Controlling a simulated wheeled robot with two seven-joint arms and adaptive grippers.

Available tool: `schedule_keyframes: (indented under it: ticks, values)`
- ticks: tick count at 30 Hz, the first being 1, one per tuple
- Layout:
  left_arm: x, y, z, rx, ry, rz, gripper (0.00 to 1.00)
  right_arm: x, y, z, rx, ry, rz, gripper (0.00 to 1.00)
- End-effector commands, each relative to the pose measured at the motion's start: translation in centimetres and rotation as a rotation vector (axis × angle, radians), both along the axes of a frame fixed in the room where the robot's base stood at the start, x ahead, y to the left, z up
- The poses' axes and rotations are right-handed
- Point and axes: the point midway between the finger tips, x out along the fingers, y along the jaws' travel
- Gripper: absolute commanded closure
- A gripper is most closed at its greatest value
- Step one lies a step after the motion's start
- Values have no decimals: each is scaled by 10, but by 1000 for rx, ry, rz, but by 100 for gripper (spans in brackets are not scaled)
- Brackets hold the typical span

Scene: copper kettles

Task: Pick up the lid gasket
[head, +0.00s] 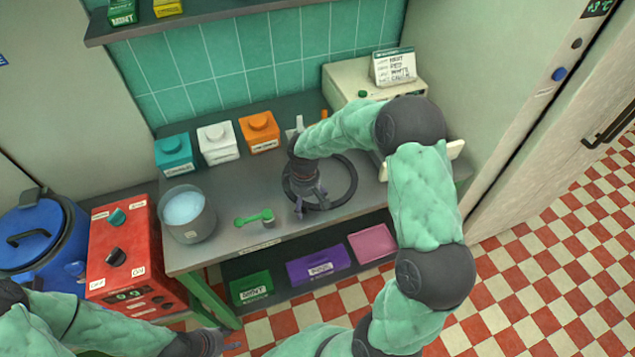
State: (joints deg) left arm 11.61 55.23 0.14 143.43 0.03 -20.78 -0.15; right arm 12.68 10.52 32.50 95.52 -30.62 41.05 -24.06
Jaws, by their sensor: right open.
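The lid gasket, a large dark ring (355,184), lies flat on the grey counter (245,195). My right gripper (311,203) points down over the left part of the ring. Its fingers are apart, with nothing seen between them. The gripper and forearm hide part of the ring, and I cannot tell whether a finger touches it. My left gripper (228,346) is low at the bottom edge, in front of the counter and away from the ring. Its jaw opening is not clear.
A green scoop (254,218) and a clear pot of pale contents (187,213) stand left of the ring. A cream box (345,82) stands at back right. Coloured bins fill the lower shelf.

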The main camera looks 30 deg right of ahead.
Motion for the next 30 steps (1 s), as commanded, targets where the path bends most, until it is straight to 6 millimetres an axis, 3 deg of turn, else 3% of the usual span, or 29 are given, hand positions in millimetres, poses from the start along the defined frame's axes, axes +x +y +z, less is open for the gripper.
schedule_keyframes:
  ticks: [1, 7, 9, 22, 30]
  values:
    - [0, 0, 0, 0, 0, 0, 60, 0, 0, 1, 0, 0, 0, 13]
    - [0, 0, 0, 0, 0, 0, 60, 0, 0, 0, 0, 0, 0, 70]
    - [0, 0, 0, 0, 0, 0, 60, 0, 0, 0, 1, 1, 0, 81]
    - [0, 0, 2, 0, 0, 0, 60, 0, 0, 5, 0, 0, 0, 81]
    - [0, 0, 14, 0, 0, 0, 60, 0, 1, 38, -1, -3, 0, 81]
